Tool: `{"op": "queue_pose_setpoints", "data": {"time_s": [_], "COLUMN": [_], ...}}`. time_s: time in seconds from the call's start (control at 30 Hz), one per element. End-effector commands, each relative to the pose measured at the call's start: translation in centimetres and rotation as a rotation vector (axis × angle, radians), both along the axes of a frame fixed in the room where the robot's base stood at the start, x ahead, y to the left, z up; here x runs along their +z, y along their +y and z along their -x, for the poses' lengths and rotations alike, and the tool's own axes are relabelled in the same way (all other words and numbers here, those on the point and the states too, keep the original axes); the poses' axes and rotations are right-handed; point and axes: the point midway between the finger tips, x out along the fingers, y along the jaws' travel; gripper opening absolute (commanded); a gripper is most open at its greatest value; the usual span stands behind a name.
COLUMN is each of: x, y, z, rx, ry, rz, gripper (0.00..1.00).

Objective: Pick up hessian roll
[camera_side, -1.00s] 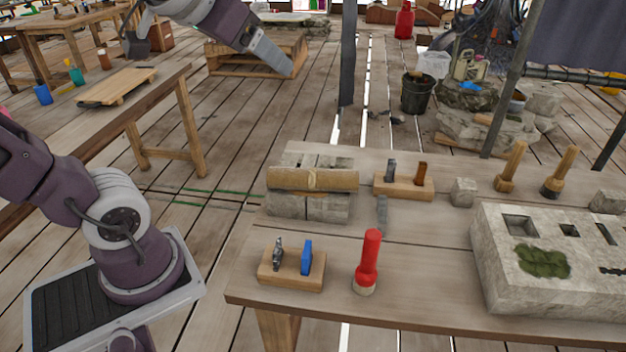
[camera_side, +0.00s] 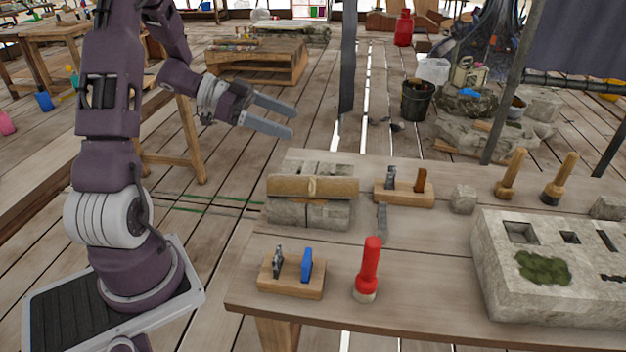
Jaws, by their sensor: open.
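The hessian roll (camera_side: 290,186) is a tan cylinder with a tie around its middle. It lies level across grey stone blocks (camera_side: 305,212) at the back left of the workbench. My gripper (camera_side: 293,122) is open and empty, with its two grey fingers pointing right. In the picture it is above the roll and a little to its left, clearly apart from it. The roll's underside is hidden by its own body.
On the workbench (camera_side: 430,265), a wooden holder (camera_side: 290,279) with a blue tool, a red-handled tool (camera_side: 369,265), another holder (camera_side: 404,195), mallets (camera_side: 512,172) and a large stone block (camera_side: 560,255) stand around the roll. A dark post (camera_side: 347,60) rises behind.

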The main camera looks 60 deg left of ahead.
Motion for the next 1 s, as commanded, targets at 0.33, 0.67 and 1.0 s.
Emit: {"op": "queue_pose_setpoints", "data": {"time_s": [0.33,0.67,1.0], "x": [-12.5,-14.9,-15.7], "y": [-0.1,-2.7,-4.0], "z": [-0.1,-3.5,-5.3], "rx": [-0.001,-0.004,-0.001], "ry": [-0.003,-0.003,-0.005], "rz": [-0.002,-0.004,-0.006], "gripper": [0.76,0.76,0.76]}}
